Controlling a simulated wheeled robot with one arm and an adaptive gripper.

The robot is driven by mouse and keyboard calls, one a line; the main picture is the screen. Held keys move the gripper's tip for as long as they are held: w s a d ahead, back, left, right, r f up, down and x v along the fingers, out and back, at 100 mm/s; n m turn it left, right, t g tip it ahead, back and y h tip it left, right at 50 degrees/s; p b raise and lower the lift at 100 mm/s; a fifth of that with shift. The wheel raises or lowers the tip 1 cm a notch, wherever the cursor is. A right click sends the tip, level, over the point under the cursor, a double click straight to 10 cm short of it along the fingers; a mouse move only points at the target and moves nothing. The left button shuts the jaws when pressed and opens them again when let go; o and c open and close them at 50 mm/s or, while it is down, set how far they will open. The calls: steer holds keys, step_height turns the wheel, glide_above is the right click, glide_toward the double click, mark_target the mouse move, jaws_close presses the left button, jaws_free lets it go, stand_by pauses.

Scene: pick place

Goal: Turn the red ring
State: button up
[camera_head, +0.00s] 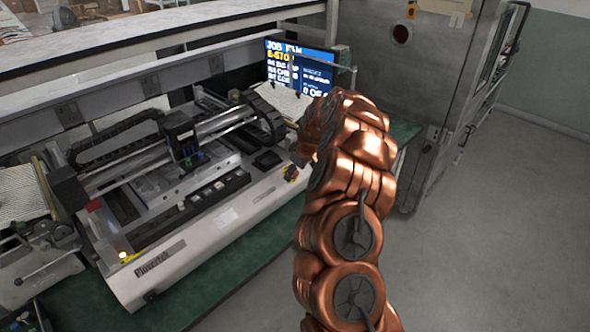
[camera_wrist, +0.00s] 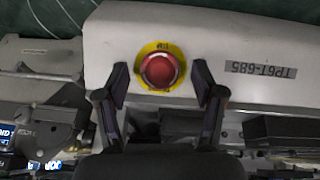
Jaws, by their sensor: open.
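The red ring (camera_wrist: 161,71) is a round red knob on a yellow disc with dark lettering, set on a pale machine housing (camera_wrist: 110,38). In the wrist view it sits just above the middle of the picture. My gripper (camera_wrist: 161,76) is open, with one dark finger on each side of the red knob and a gap on both sides. I cannot tell how high the fingertips are above it. In the head view a small yellow and red spot (camera_head: 291,172) shows on the machine's right end, beside my copper arm, which hides most of the gripper.
The pale machine (camera_head: 190,252) with rails and a carriage stands on a green bench (camera_head: 235,262). A lit screen (camera_head: 300,72) stands behind it. A grey cabinet (camera_head: 385,90) is at the back right. The floor (camera_head: 500,220) at right is clear. A label plate (camera_wrist: 260,69) lies right of the knob.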

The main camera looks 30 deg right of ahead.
steer(key=shift+w+f, duration=0.1)
steer(key=shift+f, duration=0.2)
steer(key=shift+c, duration=0.4)
steer(key=c, duration=1.1)
steer(key=shift+o, duration=0.2)
